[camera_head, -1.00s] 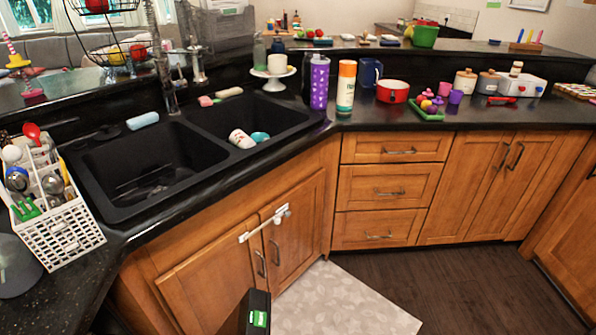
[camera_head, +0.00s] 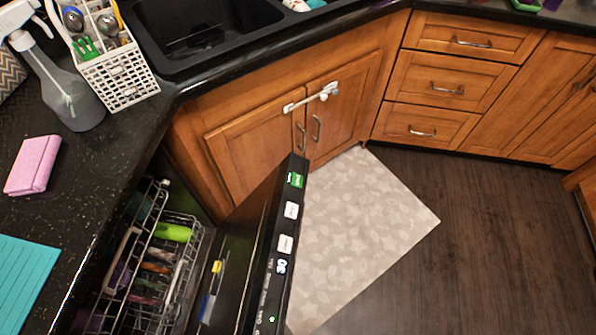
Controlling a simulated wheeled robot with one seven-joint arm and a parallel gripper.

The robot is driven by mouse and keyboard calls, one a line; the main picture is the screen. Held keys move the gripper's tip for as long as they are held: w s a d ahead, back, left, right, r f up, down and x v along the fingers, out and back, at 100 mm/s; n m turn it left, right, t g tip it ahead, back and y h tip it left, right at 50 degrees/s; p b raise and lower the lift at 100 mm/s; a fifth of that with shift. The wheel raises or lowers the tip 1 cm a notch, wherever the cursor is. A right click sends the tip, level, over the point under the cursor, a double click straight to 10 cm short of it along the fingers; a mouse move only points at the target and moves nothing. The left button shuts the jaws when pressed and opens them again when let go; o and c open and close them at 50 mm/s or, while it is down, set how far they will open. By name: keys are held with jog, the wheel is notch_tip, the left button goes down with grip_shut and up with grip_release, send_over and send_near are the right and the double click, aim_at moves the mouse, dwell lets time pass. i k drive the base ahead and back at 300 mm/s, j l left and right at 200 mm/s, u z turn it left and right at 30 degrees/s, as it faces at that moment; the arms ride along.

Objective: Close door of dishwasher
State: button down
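The dishwasher door (camera_head: 262,262) stands partly open at the bottom centre, its black top edge with white and green labels facing up. It is tilted out from the counter. Behind it, to the left, the dishwasher rack (camera_head: 160,265) shows in the opening, with a green item and several other items in it. The lower parts of the door and rack run out of the picture. My gripper is not in view.
Wooden sink cabinets (camera_head: 255,140) stand beyond the door. A pale mat (camera_head: 365,215) and dark floor (camera_head: 475,225) lie clear to the right.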

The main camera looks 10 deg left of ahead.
aim_at(250, 294)
jog(key=u, duration=0.45)
jog(key=l+u, duration=0.2)
jog(key=u, duration=0.3)
jog(key=k+l+u, duration=0.1)
jog(key=u, duration=0.4)
jog(key=k+l+u, duration=0.1)
jog(key=l+u, duration=0.2)
jog(key=u, duration=0.15)
jog(key=k+l, duration=0.85)
jog(key=l+u, duration=0.05)
jog(key=l, duration=0.05)
